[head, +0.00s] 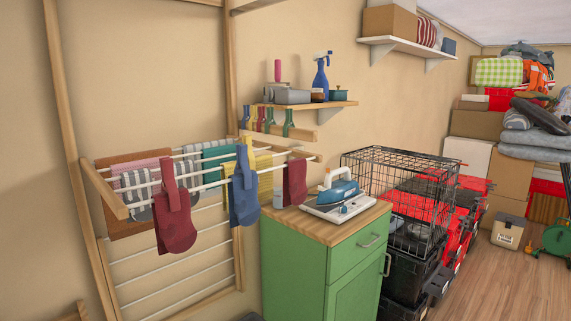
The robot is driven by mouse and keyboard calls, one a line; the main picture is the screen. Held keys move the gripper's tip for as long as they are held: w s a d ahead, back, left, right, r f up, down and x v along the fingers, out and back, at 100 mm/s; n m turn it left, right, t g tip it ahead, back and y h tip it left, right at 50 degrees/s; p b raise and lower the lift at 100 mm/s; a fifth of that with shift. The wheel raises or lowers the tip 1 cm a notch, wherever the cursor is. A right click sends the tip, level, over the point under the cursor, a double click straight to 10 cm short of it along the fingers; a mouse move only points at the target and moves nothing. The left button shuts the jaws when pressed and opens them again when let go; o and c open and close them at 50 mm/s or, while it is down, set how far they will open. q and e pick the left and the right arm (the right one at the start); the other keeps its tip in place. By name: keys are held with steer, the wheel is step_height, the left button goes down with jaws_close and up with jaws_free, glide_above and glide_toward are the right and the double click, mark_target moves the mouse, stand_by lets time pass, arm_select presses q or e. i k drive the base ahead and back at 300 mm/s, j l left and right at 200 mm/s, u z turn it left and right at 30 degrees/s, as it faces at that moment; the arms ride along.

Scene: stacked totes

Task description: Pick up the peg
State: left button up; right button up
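Several small coloured peg-shaped items hang in a row under the edge of the small wooden wall shelf (335,104). Neither of my grippers shows in the head view.
A wall drying rack (115,200) with hung cloths and socks juts out below the shelf. A green cabinet (300,260) bears an iron (341,190). A black wire crate (395,190) stands on stacked totes at right. Wooden floor (500,280) is clear at lower right.

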mark_target(262, 109)
steer(key=i+l, duration=0.15)
steer(key=l, duration=0.25)
steer(key=i+l, duration=0.15)
steer(key=l, duration=0.25)
steer(key=i+l+u, duration=0.1)
steer(key=l, duration=0.3)
steer(key=i+l, duration=0.15)
steer(key=l, duration=0.25)
steer(key=i+l+u, duration=0.1)
steer(key=l, duration=0.3)
steer(key=i+l, duration=0.15)
steer(key=l, duration=0.25)
